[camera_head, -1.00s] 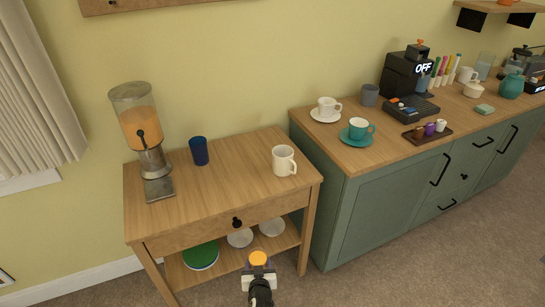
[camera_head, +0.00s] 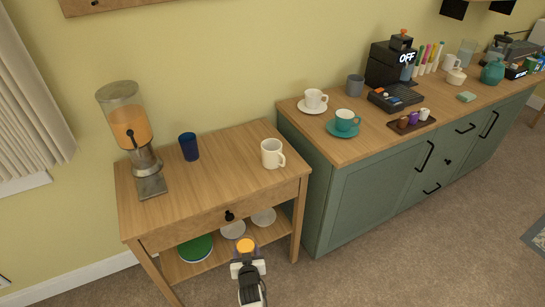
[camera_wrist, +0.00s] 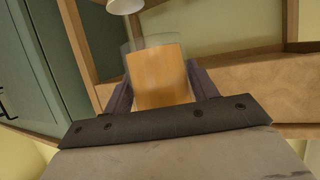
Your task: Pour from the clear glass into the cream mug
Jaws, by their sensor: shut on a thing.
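My gripper (camera_head: 247,262) is low in front of the small wooden table and is shut on the clear glass (camera_head: 246,245). In the wrist view the glass (camera_wrist: 158,75) stands between the two fingers (camera_wrist: 160,92), with orange liquid filling most of it. The cream mug (camera_head: 272,153) stands upright on the right part of the table top, its handle to the right. The glass is apart from the mug, below and nearer. The mug's inside cannot be made out. A whitish thing at the top edge of the wrist view is cut off.
The small table (camera_head: 205,185) also bears a drink dispenser (camera_head: 130,130) and a dark blue cup (camera_head: 189,147). Its lower shelf holds bowls and a green-topped dish (camera_head: 195,248). A green cabinet (camera_head: 345,205) with cups and a coffee machine (camera_head: 390,65) stands close on the right.

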